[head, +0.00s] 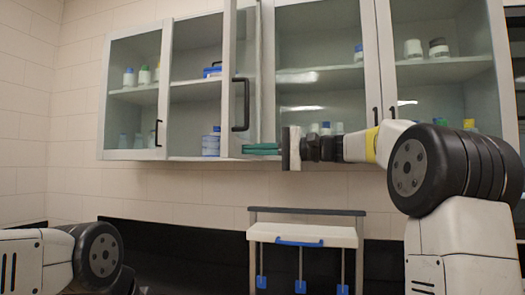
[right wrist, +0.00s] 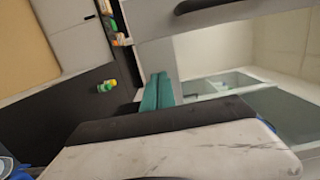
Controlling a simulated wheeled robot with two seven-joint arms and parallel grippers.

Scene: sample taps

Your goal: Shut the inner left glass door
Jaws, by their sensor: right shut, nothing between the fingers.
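The inner left glass door (head: 228,55) of the wall cabinet stands open in the head view, swung out towards me. Its pale frame and glass are seen at a steep angle, and its dark bar handle (head: 246,105) shows near the middle of its height. My right gripper (head: 262,149) points left, its teal fingers together and empty, close to the door's lower end. I cannot tell whether they touch it. The fingers also show together in the right wrist view (right wrist: 157,92), below a dark handle (right wrist: 200,5) on a pale frame. My left gripper is out of view.
The outer left door (head: 132,154) and the two right-hand doors look shut. Bottles and jars stand on the shelves. A white stand with blue clips (head: 303,236) is below the cabinet. In the wrist view a small green bottle (right wrist: 105,86) is on a dark surface.

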